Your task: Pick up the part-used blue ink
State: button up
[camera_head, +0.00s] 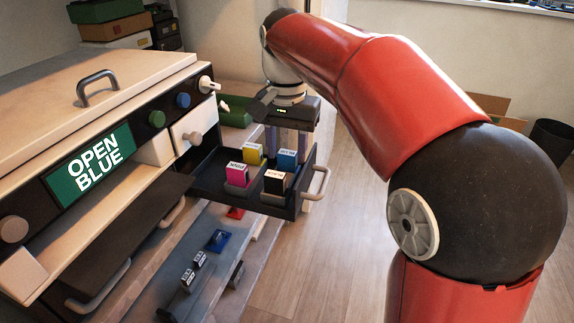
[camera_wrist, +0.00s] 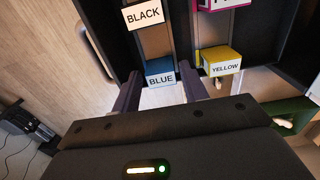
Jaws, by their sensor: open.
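The blue ink (camera_head: 287,159) is a small blue block with a white label, standing in the back right of the pulled-out dark drawer (camera_head: 228,196). In the wrist view the blue ink (camera_wrist: 160,78) reads BLUE and lies between my fingertips. My gripper (camera_head: 288,145) points down at the drawer's far side, open and empty. In the wrist view its fingers (camera_wrist: 159,76) stand to the left and right of the blue ink, with a gap visible on each side. I cannot tell how far the fingertips reach down beside it.
The drawer also holds black (camera_head: 275,182), magenta (camera_head: 237,175) and yellow (camera_head: 252,153) inks close by. The drawer has a handle (camera_head: 318,186) on its right. A green sign (camera_head: 91,164) reads OPEN BLUE. A lower shelf holds a blue piece (camera_head: 219,241) and small labelled blocks (camera_head: 187,279).

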notch_tip(320, 180, down, 2)
jog(key=shift+f, duration=0.1)
jog(key=shift+c, duration=0.2)
jog(key=c, duration=0.7)
